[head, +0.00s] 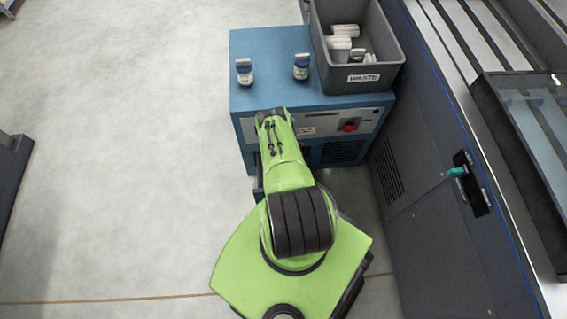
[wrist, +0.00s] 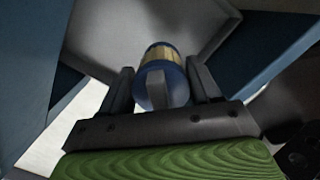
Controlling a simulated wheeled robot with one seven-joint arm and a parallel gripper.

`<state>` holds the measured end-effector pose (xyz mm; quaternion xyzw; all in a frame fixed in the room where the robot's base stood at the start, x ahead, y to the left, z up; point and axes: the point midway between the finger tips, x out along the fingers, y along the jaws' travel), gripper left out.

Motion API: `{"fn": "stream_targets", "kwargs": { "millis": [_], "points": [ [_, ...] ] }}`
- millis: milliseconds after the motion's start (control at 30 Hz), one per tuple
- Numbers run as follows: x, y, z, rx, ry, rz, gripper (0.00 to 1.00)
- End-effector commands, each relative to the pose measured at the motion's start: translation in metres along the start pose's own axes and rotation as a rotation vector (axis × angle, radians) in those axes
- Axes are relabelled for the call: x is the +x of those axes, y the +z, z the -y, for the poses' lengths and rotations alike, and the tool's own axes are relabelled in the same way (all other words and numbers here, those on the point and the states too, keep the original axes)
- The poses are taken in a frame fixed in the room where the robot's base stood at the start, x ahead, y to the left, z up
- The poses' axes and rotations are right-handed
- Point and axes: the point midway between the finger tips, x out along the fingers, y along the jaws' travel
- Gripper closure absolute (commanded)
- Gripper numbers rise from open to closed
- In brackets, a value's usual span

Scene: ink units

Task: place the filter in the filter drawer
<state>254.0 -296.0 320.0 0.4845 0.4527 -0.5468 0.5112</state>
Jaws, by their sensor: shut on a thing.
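My gripper (wrist: 160,86) shows in the wrist view. Its two grey fingers are shut on a filter (wrist: 160,55) with a yellowish band and a blue end cap with a grey tab. The filter is over or in front of a grey surface with blue panels either side; I cannot tell if it touches. In the head view my arm hides the gripper and the held filter. A dark blue edge, apparently the filter drawer (head: 258,187), sticks out low at the front of the blue cabinet (head: 268,92), partly hidden by my arm.
Two small capped filters stand on the cabinet top, one at left (head: 244,72) and one near the bin (head: 301,68). The grey waste bin (head: 363,79) holds several white cylinders. A large dark machine (head: 425,165) borders the right.

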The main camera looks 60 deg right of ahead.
Motion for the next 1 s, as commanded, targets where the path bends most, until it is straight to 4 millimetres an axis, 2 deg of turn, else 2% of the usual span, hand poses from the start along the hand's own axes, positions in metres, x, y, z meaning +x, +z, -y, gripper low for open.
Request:
{"fn": "stream_targets", "kwargs": {
  "millis": [33, 300, 533, 567, 700, 1000],
  "points": [
    [0.019, -0.002, 0.001, 0.002, 0.0, 0.0, 0.76],
    [0.063, -0.008, 0.0, 0.003, -0.001, 0.0, 0.76],
    [0.064, -0.007, -0.001, 0.002, -0.001, 0.0, 0.76],
    [0.064, -0.008, -0.001, 0.002, -0.001, 0.0, 0.36],
    [0.064, -0.008, 0.0, 0.002, -0.001, 0.0, 0.15],
    [0.062, -0.008, -0.001, 0.002, -0.002, 0.0, 0.13]
  ]
}}
